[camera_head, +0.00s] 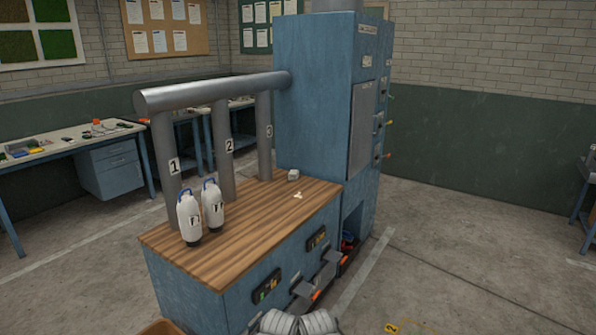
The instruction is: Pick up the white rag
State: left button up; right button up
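I cannot make out a white rag for certain. A small white scrap (298,195) lies on the wooden worktop (245,240), too small to tell whether it is cloth. Behind it a small pale block (293,175) sits near the tall blue cabinet. Neither of my grippers can be made out in the head view.
Two white containers with blue handles, one on the left (189,218) and one on the right (212,206), stand by the grey pipes. A tall blue cabinet (310,95) closes the worktop's far end. A cluttered bench (70,142) stands left. Floor at right is open.

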aim_at(293, 175)
jog(key=i+l, duration=0.25)
jog(key=i, duration=0.2)
jog(key=i+l, duration=0.25)
jog(key=i, duration=0.25)
jog(key=i+l+z, duration=0.1)
jog(key=i+l, duration=0.15)
jog(key=i, duration=0.2)
jog(key=i+l, duration=0.2)
jog(key=i, duration=0.25)
jog(key=i+l, duration=0.25)
jog(key=i, duration=0.25)
jog(key=i+l, duration=0.2)
jog(key=i, duration=0.25)
jog(key=i+l+z, duration=0.1)
jog(key=i, duration=0.4)
jog(key=i+l, duration=0.3)
jog(key=i, duration=0.15)
